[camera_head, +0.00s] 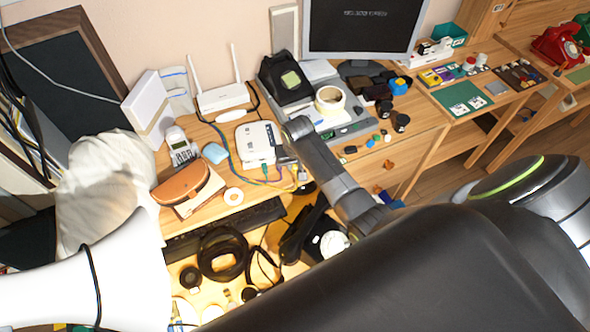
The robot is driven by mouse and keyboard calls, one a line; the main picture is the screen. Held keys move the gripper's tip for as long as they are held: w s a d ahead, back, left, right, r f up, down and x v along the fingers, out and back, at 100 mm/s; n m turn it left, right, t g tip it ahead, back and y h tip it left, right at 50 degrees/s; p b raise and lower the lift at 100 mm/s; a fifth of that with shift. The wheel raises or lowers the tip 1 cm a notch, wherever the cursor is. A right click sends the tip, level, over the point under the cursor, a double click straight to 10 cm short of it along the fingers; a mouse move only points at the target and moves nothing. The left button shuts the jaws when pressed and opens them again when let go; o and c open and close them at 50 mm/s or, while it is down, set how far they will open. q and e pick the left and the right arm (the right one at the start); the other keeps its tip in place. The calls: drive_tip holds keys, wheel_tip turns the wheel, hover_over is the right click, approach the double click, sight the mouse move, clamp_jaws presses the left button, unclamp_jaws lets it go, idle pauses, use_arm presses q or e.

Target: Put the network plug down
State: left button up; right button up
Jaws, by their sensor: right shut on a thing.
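My right gripper (299,128) reaches in from the lower right. Its dark grey end lies just right of the white network box (257,139), over the desk. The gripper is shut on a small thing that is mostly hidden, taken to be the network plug. A yellow cable (272,184) runs on the desk toward the gripper, ending near a small pale piece (302,175); I cannot tell whether that is the plug. Green and blue cables lead to the front of the box. My left gripper is not in view.
A white router (223,97) stands behind the box. A brown case (182,184), a dark keyboard (225,228) and a black phone with a white dial (333,243) crowd the front. A grey tray (350,128) with a tape roll (330,98) lies right.

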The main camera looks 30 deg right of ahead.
sight(295, 167)
wheel_tip(295, 167, down, 4)
drive_tip(key=shift+r, duration=0.1)
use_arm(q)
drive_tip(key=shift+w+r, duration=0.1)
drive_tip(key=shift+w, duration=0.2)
use_arm(e)
drive_tip(key=shift+f, duration=0.3)
drive_tip(key=o, duration=0.8)
drive_tip(key=shift+r, duration=0.7)
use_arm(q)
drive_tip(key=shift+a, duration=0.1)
use_arm(e)
drive_tip(key=r, duration=0.3)
drive_tip(key=s+r, duration=0.1)
drive_tip(key=r, duration=0.3)
drive_tip(key=s+r, duration=0.1)
drive_tip(key=r, duration=0.2)
drive_tip(key=shift+s+a+r, duration=0.15)
drive_tip(key=shift+a+r, duration=0.15)
drive_tip(key=shift+r, duration=0.1)
